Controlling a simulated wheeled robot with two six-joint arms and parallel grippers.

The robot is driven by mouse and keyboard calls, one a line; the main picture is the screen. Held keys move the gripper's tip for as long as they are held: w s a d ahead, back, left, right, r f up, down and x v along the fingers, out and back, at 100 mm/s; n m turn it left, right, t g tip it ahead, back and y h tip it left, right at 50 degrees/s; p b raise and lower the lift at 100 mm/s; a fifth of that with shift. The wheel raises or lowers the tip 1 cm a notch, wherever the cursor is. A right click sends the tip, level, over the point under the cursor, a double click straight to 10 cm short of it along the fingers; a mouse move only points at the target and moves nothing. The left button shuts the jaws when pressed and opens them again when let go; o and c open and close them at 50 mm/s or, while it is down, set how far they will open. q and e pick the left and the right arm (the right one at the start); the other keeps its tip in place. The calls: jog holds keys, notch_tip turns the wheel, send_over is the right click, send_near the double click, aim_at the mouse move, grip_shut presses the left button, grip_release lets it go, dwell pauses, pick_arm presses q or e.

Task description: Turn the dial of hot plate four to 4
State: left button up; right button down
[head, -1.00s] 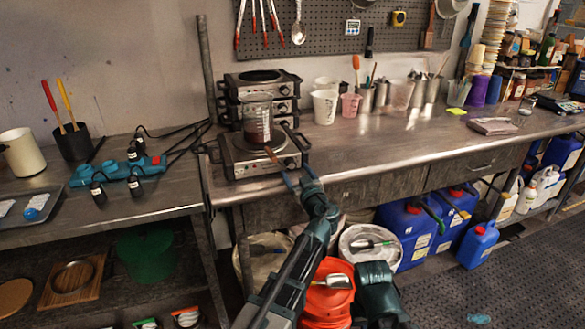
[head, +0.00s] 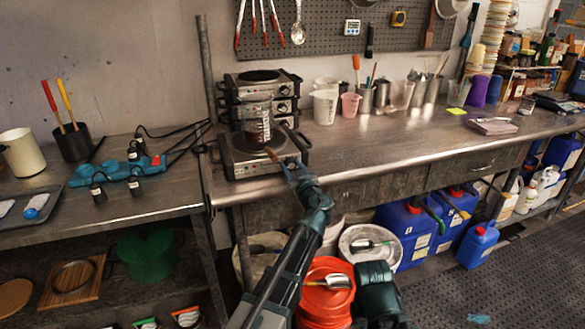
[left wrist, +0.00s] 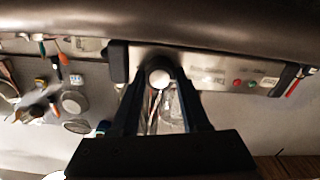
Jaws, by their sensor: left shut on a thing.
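The front hot plate (head: 236,167) stands near the left end of the steel bench, with a glass beaker (head: 256,128) of dark red liquid on it. I cannot read a number on it. My left gripper (head: 289,167) is at the right part of its front. In the left wrist view the fingers (left wrist: 160,85) are closed around the round, pale-faced dial (left wrist: 160,78) on the hot plate's front panel (left wrist: 212,76). The dial's setting cannot be read. In the head view the gripper hides the dial.
More hot plates (head: 284,90) are stacked behind. Cups (head: 325,107) stand farther right. An orange bucket (head: 325,298) and blue canisters (head: 404,235) are below the bench.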

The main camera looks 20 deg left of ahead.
pick_arm(q)
grip_shut()
